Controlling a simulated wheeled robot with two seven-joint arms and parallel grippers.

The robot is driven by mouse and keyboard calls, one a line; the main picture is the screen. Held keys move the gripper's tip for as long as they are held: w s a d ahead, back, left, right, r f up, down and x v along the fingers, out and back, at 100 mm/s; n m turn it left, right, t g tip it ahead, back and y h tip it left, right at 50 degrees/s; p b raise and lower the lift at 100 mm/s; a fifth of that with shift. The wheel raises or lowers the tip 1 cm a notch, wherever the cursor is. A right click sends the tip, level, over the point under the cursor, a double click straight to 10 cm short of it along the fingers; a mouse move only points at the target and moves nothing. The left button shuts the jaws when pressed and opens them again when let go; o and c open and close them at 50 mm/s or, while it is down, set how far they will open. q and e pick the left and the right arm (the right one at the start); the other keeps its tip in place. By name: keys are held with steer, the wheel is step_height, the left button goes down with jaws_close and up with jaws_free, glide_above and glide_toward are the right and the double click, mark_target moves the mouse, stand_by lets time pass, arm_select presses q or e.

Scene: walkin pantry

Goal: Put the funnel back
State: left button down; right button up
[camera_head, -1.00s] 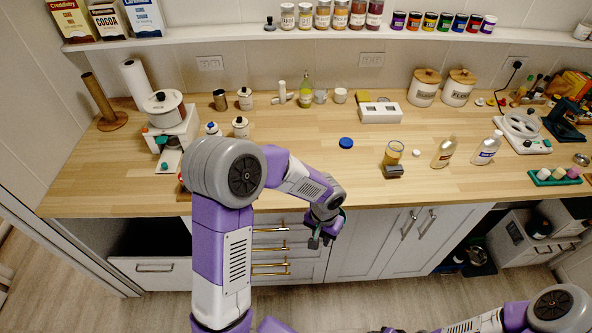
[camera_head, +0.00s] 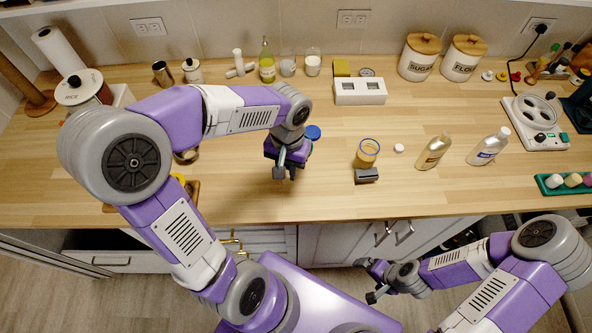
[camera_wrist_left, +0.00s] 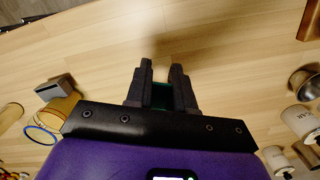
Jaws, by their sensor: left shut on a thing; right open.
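My left gripper (camera_head: 284,173) is above the wooden counter, left of the jar and in front of the blue lid (camera_head: 313,132). In the left wrist view its fingers (camera_wrist_left: 161,72) are shut on a small dark green thing (camera_wrist_left: 161,95), mostly hidden between them; I cannot tell whether it is the funnel. No other thing is clearly a funnel. A jar with amber contents (camera_head: 366,156) and a blue-ringed mouth stands behind a small grey block (camera_head: 367,176). My right gripper (camera_head: 367,280) is open and empty, low in front of the cabinets.
A white holder (camera_head: 360,91) and two canisters, sugar (camera_head: 419,57) and flour (camera_head: 463,58), are at the back. The counter (camera_head: 250,206) is bare near its front edge.

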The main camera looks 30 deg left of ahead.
arm_select(q)
steer(key=shift+s+f, duration=0.25)
steer(key=shift+f, duration=0.9)
steer(key=shift+w+f+b, duration=0.1)
steer(key=shift+f+b, duration=0.75)
steer(key=shift+f, duration=1.6)
steer(key=shift+f, duration=0.2)
steer(key=c, duration=1)
jaws_free()
steer(key=shift+r, duration=0.3)
steer(key=r+p, duration=0.1)
steer(key=r, duration=0.3)
steer(key=r+p, duration=0.1)
steer(key=r, duration=0.3)
steer(key=w+r+p, duration=0.1)
steer(key=r, duration=0.2)
steer(key=shift+r, duration=0.4)
